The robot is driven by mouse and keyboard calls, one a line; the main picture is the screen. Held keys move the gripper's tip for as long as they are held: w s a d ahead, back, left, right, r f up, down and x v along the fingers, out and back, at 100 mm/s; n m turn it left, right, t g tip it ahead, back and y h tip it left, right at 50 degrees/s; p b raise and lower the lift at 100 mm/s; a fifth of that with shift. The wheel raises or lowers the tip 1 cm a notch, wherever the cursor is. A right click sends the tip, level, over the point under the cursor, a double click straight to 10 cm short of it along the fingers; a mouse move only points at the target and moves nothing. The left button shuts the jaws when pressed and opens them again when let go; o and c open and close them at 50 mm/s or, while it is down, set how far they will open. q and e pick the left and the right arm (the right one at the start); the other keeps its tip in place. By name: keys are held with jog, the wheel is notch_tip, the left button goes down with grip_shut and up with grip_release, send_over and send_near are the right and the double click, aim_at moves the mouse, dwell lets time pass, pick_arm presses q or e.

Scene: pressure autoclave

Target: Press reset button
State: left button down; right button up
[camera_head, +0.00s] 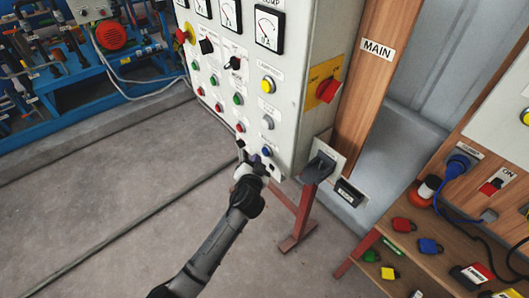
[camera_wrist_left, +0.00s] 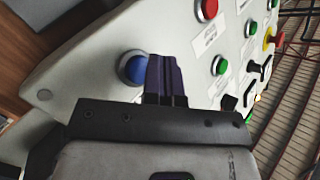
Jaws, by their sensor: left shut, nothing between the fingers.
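The grey control panel (camera_head: 256,110) carries several coloured buttons and knobs. A blue button (camera_head: 267,151) sits low near its right edge; the small labels are too blurred to tell which one says reset. My left gripper (camera_head: 251,158) is shut and empty, close to the panel's lower edge beside the lower blue button. In the left wrist view, the shut fingers (camera_wrist_left: 166,72) are just right of a blue button (camera_wrist_left: 133,68), partly overlapping its edge; contact cannot be told. My right gripper is not in view.
A red and yellow main switch (camera_head: 327,90) is on the panel's right side, with a dark socket box (camera_head: 319,166) below it. A wooden shelf (camera_head: 400,225) with coloured padlocks stands at right. Blue machinery (camera_head: 75,75) is at back left. The floor at left is clear.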

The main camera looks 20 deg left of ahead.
pick_arm(q)
jog(key=s+a+p, duration=0.1)
jog(key=s, duration=0.1)
jog(key=s+a+p, duration=0.1)
jog(key=s+a, duration=0.1)
jog(key=shift+p, duration=0.3)
jog(key=shift+d, duration=0.1)
dwell(0.5)
